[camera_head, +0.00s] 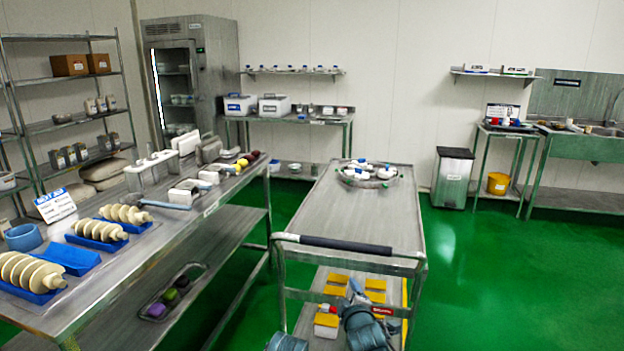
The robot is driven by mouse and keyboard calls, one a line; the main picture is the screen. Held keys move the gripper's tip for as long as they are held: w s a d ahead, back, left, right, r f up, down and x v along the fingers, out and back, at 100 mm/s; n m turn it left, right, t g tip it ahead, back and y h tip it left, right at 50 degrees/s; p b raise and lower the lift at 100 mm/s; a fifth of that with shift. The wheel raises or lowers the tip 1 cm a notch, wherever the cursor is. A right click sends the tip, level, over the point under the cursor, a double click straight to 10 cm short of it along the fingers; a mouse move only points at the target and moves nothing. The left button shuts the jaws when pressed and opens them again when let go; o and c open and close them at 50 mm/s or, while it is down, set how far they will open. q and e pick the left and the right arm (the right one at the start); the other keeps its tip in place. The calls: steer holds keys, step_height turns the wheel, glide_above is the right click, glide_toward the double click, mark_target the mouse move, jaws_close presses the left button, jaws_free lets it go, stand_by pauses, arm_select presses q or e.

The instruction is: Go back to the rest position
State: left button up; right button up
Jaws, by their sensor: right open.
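My right gripper (357,292) shows at the bottom centre, in front of the lower shelf of the steel cart (400,225). It is open, and I see nothing held in it. Part of its arm shows below it at the bottom edge. Another blue-grey part of my own body shows to its left at the bottom edge. My left gripper does not show.
The cart's dark handle (332,244) crosses just beyond my gripper. Yellow-topped blocks (334,291) lie on the lower shelf. A round tray (345,181) sits on the cart's far end. A long steel table (165,235) stands at left. Green floor (500,270) is clear at right.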

steer(key=s+a+m+g+p, duration=0.2)
steer(key=s+m+g+p, duration=0.3)
steer(key=s, duration=0.6)
steer(key=s+a+m+g+h+p, duration=0.1)
steer(key=s+m+g+p, duration=0.4)
steer(key=s, duration=0.7)
steer(key=a+g+p, duration=0.1)
steer(key=g+p, duration=0.1)
steer(key=g, duration=0.2)
steer(key=shift+a+f+h, duration=0.3)
steer(key=shift+a+f, duration=0.05)
steer(key=shift+a, duration=0.05)
steer(key=shift+s, duration=0.1)
